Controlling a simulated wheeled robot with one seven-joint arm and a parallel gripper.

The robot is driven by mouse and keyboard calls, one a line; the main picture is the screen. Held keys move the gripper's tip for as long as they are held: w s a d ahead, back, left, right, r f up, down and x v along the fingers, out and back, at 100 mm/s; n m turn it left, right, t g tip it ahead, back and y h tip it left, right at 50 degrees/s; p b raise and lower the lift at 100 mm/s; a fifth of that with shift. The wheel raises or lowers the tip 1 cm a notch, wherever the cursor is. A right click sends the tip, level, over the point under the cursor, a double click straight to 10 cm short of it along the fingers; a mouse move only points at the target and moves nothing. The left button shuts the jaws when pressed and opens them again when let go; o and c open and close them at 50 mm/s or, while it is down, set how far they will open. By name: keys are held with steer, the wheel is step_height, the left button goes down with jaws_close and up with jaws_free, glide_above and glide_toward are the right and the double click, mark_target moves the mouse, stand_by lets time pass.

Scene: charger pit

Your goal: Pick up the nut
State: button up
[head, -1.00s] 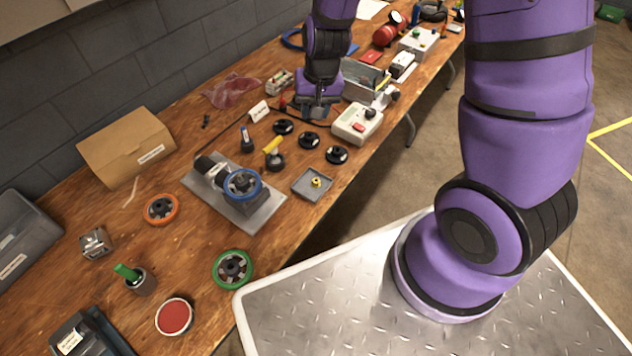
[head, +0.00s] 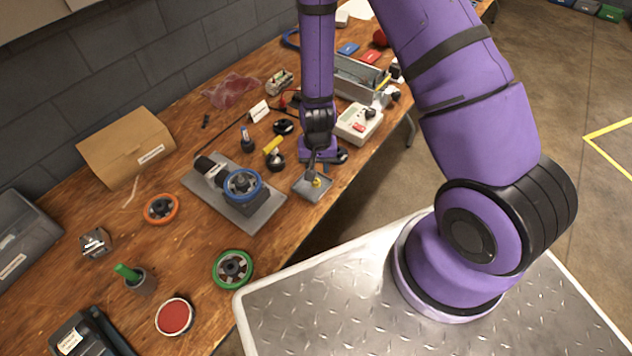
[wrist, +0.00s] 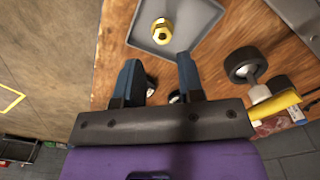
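The nut is a small yellow brass piece (head: 317,182) lying in a shallow grey square tray (head: 308,193) near the table's front edge. In the wrist view the nut (wrist: 162,31) sits in the grey tray (wrist: 197,16), beyond my fingertips. My gripper (wrist: 158,75) is open, with two dark blue fingers apart and nothing between them. In the head view my gripper (head: 315,168) hangs just above the tray, at its far side, and partly covers that area. The nut is not touched.
A motor with a blue wheel (head: 242,184) stands on a metal plate left of the tray. A yellow-handled tool (head: 273,146) and black wheels lie close behind. A white box with a red switch (head: 358,123) is at the right. The tray is near the table edge.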

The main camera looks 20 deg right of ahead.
steer(key=shift+a+f, duration=0.15)
steer(key=shift+f, duration=2.95)
steer(key=shift+c, duration=0.2)
jaws_close()
